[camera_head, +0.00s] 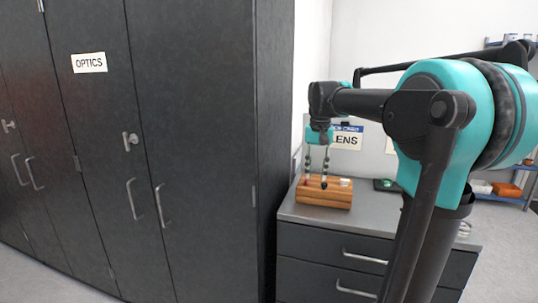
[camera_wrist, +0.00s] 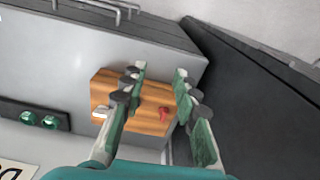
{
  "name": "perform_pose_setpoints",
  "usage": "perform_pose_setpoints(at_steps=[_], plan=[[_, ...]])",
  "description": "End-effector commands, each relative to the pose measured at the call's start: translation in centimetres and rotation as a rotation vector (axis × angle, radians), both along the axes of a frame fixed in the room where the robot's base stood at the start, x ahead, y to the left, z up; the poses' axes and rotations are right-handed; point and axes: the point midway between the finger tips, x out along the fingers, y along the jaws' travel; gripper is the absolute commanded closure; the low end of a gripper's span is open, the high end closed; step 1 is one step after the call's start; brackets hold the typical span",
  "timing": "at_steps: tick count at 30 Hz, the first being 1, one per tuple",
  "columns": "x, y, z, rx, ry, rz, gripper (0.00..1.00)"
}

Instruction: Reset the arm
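My gripper (camera_head: 317,162) hangs pointing down over the wooden block (camera_head: 323,193) on the grey drawer cabinet's top. In the wrist view my gripper (camera_wrist: 160,84) has its two green fingers spread apart, with the wooden block (camera_wrist: 150,112) showing between and below them. Nothing is held between the fingers. A small red piece (camera_wrist: 165,113) and a whitish piece (camera_wrist: 101,112) sit on the block. My arm reaches across the right half of the head view.
A tall dark cabinet labelled OPTICS (camera_head: 200,130) stands to the left, close beside the drawer cabinet (camera_head: 345,262). A dark item with green round parts (camera_wrist: 40,119) lies near the block. A blue shelf (camera_head: 510,190) stands at the far right.

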Motion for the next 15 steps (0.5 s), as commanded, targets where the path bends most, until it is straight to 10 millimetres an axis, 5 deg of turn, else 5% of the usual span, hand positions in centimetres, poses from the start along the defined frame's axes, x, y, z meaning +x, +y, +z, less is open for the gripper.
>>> perform_pose_setpoints(at_steps=[8, 15], plan=[[-2.4, -0.8, -4.8, 0.001, -0.055, 0.039, 0.70], [-7.0, -1.9, -11.9, -0.004, -0.139, 0.099, 0.70]])
